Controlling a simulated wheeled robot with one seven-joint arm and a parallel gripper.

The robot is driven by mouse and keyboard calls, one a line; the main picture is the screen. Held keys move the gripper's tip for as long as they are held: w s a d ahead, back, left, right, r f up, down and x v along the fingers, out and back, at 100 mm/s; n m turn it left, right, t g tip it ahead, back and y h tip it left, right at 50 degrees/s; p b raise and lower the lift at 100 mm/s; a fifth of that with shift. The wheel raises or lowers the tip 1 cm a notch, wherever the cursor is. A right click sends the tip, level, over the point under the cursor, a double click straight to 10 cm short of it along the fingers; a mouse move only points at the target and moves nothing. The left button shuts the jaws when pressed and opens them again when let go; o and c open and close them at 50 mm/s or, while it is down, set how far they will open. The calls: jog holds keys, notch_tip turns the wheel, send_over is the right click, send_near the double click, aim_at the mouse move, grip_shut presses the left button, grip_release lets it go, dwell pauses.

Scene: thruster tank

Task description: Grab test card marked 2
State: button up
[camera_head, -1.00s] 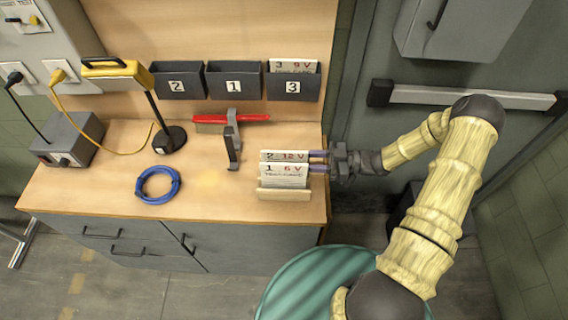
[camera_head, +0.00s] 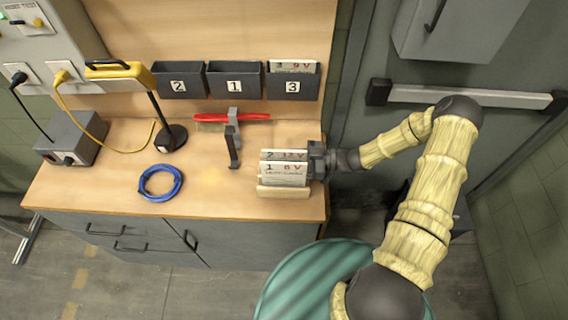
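The test card marked 2 (camera_head: 284,155) stands upright in a wooden holder (camera_head: 284,192) on the bench, behind the card marked 1 (camera_head: 284,174). Only its top strip shows above the front card. My gripper (camera_head: 312,162) is at the right edge of the cards, reaching in from the right. Its fingers are hidden at or behind the cards, so I cannot tell whether they are open or shut on a card.
A third card (camera_head: 292,67) sits in the wall bin marked 3 (camera_head: 292,87). A grey upright stand (camera_head: 233,148), a red-handled tool (camera_head: 245,117) and a blue cable coil (camera_head: 160,182) are left of the holder. A green drum (camera_head: 310,275) stands in front of the bench.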

jog(key=shift+c, duration=0.4)
grip_shut()
jog(key=shift+r, duration=0.15)
notch_tip(320, 180, up, 10)
jog(key=shift+f+b, duration=0.1)
jog(key=shift+b, duration=1.15)
